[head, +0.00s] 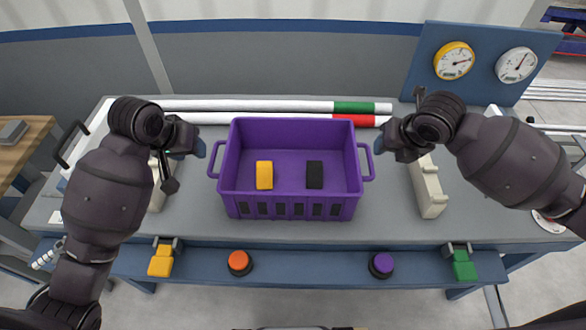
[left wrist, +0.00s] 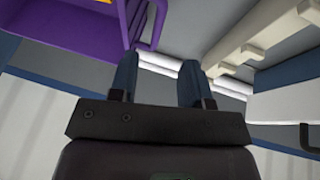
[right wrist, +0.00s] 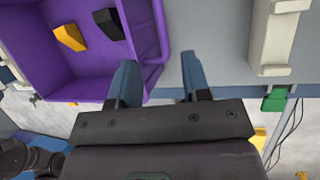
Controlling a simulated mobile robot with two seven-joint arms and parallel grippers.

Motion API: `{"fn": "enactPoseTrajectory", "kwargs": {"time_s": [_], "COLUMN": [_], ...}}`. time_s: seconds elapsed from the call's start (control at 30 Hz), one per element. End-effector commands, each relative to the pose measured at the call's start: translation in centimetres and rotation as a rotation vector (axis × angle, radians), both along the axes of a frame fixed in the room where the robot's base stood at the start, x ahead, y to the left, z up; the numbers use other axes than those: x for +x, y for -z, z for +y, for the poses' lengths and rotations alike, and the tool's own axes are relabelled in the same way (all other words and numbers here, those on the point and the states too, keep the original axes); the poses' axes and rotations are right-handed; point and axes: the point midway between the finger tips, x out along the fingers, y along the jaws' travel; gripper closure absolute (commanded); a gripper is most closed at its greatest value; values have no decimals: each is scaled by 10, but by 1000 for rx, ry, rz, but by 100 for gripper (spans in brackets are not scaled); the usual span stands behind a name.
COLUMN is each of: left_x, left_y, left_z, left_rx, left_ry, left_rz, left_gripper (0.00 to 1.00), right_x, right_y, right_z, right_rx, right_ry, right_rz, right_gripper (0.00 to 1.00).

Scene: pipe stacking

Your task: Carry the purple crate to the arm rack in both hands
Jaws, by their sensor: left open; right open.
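The purple crate (head: 290,197) stands upright on the grey workbench, with a handle on each short side. It holds a yellow block (head: 264,175) and a black block (head: 314,174). My left gripper (head: 195,146) is open and empty beside the left handle (head: 213,161); the left wrist view shows the crate (left wrist: 85,27) at upper left of the fingers. My right gripper (head: 386,143) is open and empty near the right handle (head: 369,162); that handle (right wrist: 161,28) shows just beyond the fingers in the right wrist view. Neither gripper visibly holds a handle. I cannot tell which fixture is the arm rack.
Cream notched racks stand left (head: 156,190) and right (head: 428,188) of the crate. White pipes with green (head: 355,107) and red (head: 352,120) ends lie behind it. A blue gauge panel (head: 440,40) stands at back right. Orange (head: 240,261) and purple (head: 382,264) buttons line the front.

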Motion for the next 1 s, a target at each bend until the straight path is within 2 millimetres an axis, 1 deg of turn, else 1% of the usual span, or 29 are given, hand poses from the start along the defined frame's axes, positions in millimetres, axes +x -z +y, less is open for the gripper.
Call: {"fn": "enactPoseTrajectory", "kwargs": {"time_s": [0.1,0.37,0.47,0.57,0.67,1.0], "left_x": [0,1,2,5,9,30], "left_y": [0,0,3,11,23,70], "left_z": [0,0,-1,-3,-5,-16], "left_rx": [-2,-3,-3,-4,-3,-3], "left_ry": [-6,-5,-5,-4,-5,-5], "left_rz": [-1,-2,-1,1,2,0], "left_gripper": [56,56,56,56,56,56], "right_x": [0,1,2,5,10,31], "right_y": [0,0,3,11,23,71], "right_z": [0,0,1,2,4,13], "right_rx": [-11,-10,-9,-7,-7,-7], "right_ry": [-24,-24,-24,-23,-22,-21], "right_rz": [-5,-6,-6,-4,-4,-5], "right_gripper": [57,57,57,57,57,57]}}
